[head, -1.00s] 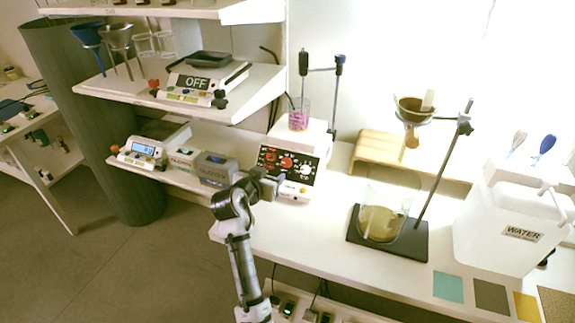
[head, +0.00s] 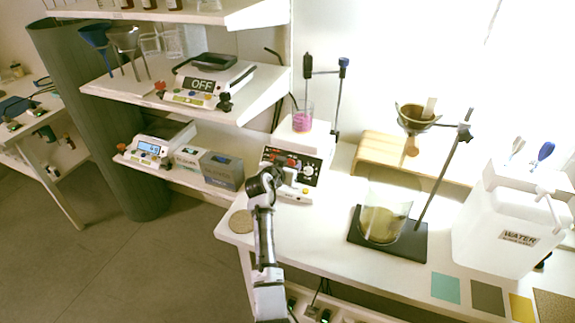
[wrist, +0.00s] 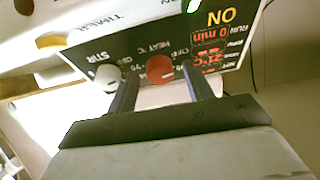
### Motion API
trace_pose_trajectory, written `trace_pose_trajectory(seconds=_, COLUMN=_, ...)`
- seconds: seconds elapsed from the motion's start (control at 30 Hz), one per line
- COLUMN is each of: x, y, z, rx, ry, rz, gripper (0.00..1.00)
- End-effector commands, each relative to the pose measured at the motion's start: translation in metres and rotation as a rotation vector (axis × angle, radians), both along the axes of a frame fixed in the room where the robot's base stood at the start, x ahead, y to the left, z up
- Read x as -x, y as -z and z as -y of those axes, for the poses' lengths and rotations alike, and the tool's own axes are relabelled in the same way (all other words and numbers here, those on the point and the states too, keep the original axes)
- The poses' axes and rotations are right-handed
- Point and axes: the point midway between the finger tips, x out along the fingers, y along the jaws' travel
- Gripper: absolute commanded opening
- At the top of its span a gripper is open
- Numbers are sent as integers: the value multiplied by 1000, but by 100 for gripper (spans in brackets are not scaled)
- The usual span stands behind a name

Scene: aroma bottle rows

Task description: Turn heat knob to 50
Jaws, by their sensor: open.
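The hotplate stirrer's black front panel (head: 308,167) faces me, with a beaker of pink liquid (head: 302,120) on top. In the wrist view the red heat knob (wrist: 159,69) sits beside the "HEAT °C" label. The white stir knob (wrist: 108,76) is to its left. My gripper (wrist: 160,66) is open, its two fingers on either side of the red knob in the picture; I cannot tell if they touch it. The display (wrist: 208,44) reads ON, RUN 0 min and 21 °C. In the head view my gripper (head: 288,182) is in front of the panel and partly hides it.
A retort stand (head: 340,95) rises behind the hotplate. To the right stand a filter stand's black base (head: 415,247), a glass beaker (head: 383,220) and a white water container (head: 505,230). The front bench top is mostly clear.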

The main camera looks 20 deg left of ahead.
Motion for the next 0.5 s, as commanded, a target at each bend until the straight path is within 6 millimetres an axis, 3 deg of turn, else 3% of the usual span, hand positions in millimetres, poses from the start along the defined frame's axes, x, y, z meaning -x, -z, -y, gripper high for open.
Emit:
trace_pose_trajectory(seconds=0.13, x=0, y=0, z=0, rx=0, ry=0, rz=0, gripper=51)
trace_pose_trajectory(seconds=0.5, x=0, y=0, z=0, rx=0, ry=0, rz=0, gripper=7)
